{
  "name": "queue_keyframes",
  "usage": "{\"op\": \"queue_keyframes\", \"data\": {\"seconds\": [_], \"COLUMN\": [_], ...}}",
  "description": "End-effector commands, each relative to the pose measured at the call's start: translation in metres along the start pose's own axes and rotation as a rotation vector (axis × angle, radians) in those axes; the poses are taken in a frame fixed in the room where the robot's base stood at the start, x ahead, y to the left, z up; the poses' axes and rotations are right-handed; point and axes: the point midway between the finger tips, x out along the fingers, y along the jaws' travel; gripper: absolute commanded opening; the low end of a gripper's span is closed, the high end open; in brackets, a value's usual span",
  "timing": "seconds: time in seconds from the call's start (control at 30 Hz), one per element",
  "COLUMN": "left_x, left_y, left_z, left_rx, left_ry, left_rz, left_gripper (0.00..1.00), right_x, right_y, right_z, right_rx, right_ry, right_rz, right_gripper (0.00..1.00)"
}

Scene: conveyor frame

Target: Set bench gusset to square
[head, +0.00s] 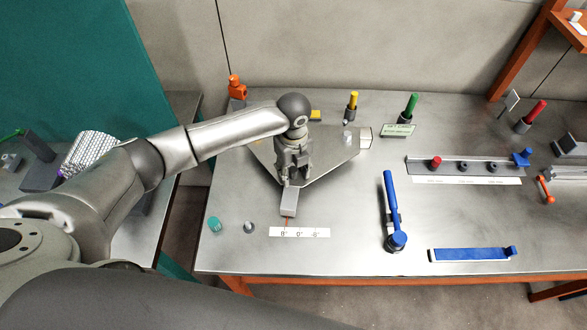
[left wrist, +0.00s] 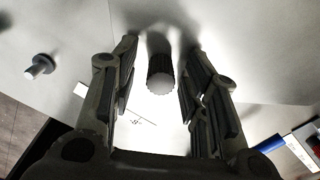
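The bench gusset is a flat grey, roughly triangular plate (head: 330,160) lying on the steel bench. A grey block (head: 289,203) sits at its front end, with a thin orange pointer below it. The pointer is near the 8° end of a white scale label (head: 300,232) marked 8°, 0°, -8°. My left gripper (head: 291,180) points down over the plate, just behind the block. In the left wrist view its fingers (left wrist: 160,88) are spread, with a dark ridged round knob (left wrist: 160,75) between them and gaps on both sides. My right gripper is out of view.
A teal cylinder (head: 215,224) and a small grey knob (head: 249,227) stand left of the scale. A blue-handled lever (head: 391,205) and a blue bar (head: 470,254) lie to the right. A rail (head: 463,167) with knobs is farther right. Yellow and green handles stand behind the plate.

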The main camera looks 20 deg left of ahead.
Motion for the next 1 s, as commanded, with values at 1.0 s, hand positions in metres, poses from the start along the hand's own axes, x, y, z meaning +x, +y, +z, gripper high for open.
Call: {"op": "queue_keyframes", "data": {"seconds": [1.0], "left_x": [-0.001], "left_y": [-0.019], "left_z": [-0.012], "left_rx": [-0.127], "left_ry": [0.001], "left_rz": [-0.002], "left_gripper": [0.0], "right_x": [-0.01], "right_y": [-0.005], "right_z": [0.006], "right_rx": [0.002], "right_ry": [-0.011], "right_rz": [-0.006], "right_gripper": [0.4]}}
